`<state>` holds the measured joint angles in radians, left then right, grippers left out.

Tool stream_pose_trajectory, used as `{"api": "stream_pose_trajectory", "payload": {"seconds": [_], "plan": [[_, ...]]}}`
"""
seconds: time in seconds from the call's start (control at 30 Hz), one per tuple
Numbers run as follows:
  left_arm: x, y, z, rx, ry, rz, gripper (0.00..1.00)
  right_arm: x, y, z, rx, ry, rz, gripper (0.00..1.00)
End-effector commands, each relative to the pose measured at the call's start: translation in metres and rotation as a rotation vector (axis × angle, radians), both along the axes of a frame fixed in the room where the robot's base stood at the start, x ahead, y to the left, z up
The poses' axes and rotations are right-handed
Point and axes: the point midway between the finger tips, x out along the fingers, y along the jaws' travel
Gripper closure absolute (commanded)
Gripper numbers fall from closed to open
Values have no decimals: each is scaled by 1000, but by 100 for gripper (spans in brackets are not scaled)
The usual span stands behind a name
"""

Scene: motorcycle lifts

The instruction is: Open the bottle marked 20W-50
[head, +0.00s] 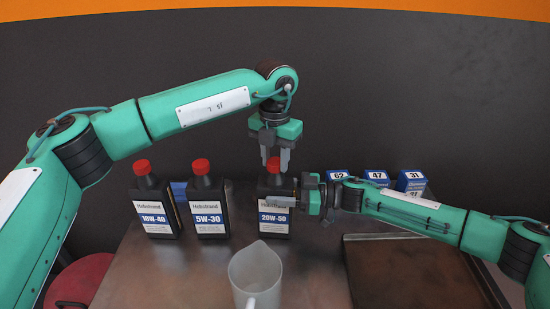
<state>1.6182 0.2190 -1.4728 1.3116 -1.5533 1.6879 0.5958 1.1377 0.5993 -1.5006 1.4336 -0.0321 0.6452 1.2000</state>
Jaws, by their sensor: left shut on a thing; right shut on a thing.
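The black bottle marked 20W-50 (274,224) stands upright on the metal table, behind the pitcher. Its red cap (273,165) is on top, partly hidden by my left gripper's fingers. My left gripper (275,163) points down from above and is shut on the cap. My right gripper (283,198) comes in from the right and is shut on the bottle's body, just above the 20W-50 print, covering part of the label.
Bottles marked 10W-40 (155,208) and 5W-30 (208,208) stand to the left. A translucent pitcher (256,270) stands in front. Small blue boxes (376,178) stand behind my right arm. A dark tray (420,285) lies at the right. A red stool (80,282) is lower left.

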Motion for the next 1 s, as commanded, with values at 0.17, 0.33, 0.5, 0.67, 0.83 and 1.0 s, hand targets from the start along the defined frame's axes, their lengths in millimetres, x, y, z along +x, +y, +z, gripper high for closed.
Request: {"api": "stream_pose_trajectory", "payload": {"seconds": [0.17, 0.33, 0.5, 0.67, 0.83, 1.0], "plan": [[0, 0, 0, 0, -1, 289, 94, 0, 0, 0, -1, 0, 0, 100], [1, 0, 1, 0, -1, 569, 94, 0, 0, 0, -1, -1, 0, 100], [1, 0, 1, 0, -2, 849, 94, 0, 0, 0, -1, -1, 0, 100], [1, 0, 1, -1, -2, 1113, 94, 0, 0, 0, -1, -1, 1, 100], [1, 0, 1, -1, -2, 1392, 94, 0, 0, 0, -1, -1, 1, 100], [1, 0, 1, -1, -2, 1615, 94, 0, 0, 0, -1, -1, 1, 100]]}}
